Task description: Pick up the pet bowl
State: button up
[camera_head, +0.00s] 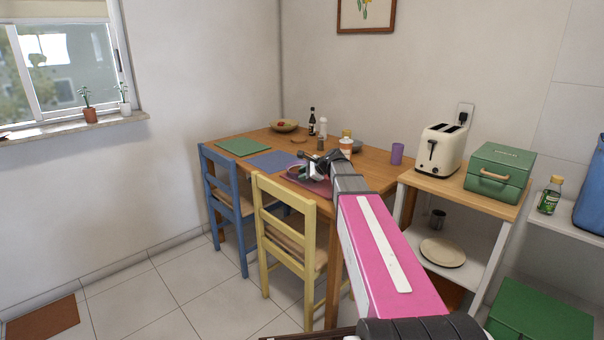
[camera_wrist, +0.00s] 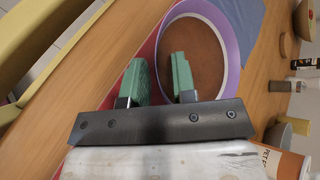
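The pet bowl (camera_wrist: 236,62) has a pale purple rim and a flat brown inside, and sits on a red placemat (camera_head: 319,188) on the wooden table. In the head view the bowl (camera_head: 292,172) shows only in part, behind my gripper (camera_head: 311,165). In the wrist view my gripper (camera_wrist: 159,78) is open, with two green finger pads apart. The left finger appears outside the bowl over the mat, the right finger over its inside, with the rim between them. I cannot tell whether either finger touches the bowl.
A blue chair (camera_head: 228,200) and a yellow chair (camera_head: 290,235) stand at the table's front. An orange and white can (camera_head: 346,146), bottles, a purple cup (camera_head: 397,153) and a wooden bowl (camera_head: 284,125) stand on the table. A toaster (camera_head: 439,148) is at right.

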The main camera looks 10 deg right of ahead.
jog(key=shift+w+a+f, duration=0.2)
jog(key=shift+w, duration=0.05)
grip_shut()
